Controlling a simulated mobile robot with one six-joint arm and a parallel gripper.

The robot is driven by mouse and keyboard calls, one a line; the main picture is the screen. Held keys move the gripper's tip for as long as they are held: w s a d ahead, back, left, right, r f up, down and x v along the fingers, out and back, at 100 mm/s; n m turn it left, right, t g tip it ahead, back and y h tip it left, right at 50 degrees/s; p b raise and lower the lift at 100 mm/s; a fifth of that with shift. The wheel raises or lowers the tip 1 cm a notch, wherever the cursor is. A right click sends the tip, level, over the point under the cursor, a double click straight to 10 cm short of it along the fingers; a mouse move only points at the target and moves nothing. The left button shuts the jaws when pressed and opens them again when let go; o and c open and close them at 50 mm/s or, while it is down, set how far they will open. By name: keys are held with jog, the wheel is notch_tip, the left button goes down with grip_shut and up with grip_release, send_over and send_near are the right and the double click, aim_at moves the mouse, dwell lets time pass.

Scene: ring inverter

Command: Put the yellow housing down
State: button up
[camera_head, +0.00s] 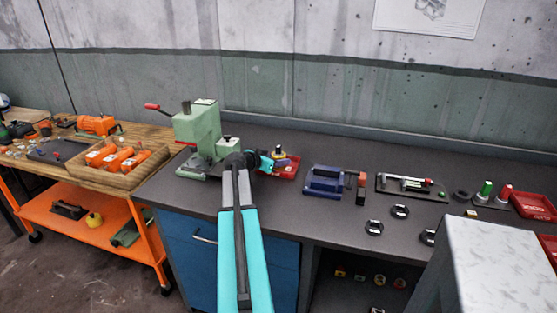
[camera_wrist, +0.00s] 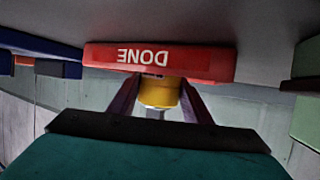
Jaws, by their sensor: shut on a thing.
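The yellow housing (camera_wrist: 160,92) is between the two fingers of my gripper (camera_wrist: 160,100) in the wrist view. My gripper is shut on it. A red tray (camera_wrist: 190,63) marked DONE, its lettering upside down, lies just beyond the housing there. In the head view the red tray (camera_head: 289,172) is on the dark bench, right of the green press. My gripper (camera_head: 275,158) is at the tray, with a small yellow and purple part (camera_head: 279,154) by the fingers. I cannot tell whether the housing touches the tray floor.
A green press (camera_head: 197,135) with a red-handled lever stands left of my gripper. A blue fixture (camera_head: 325,181) stands right of the tray. Several black rings lie on the bench further right. A pale block (camera_head: 500,260) fills the lower right. The bench behind the tray is clear.

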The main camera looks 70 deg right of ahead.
jog(key=o, duration=1.3)
jog(key=shift+c, duration=0.2)
jog(key=shift+r, duration=0.1)
jog(key=b+v, duration=0.2)
jog(key=v, duration=1)
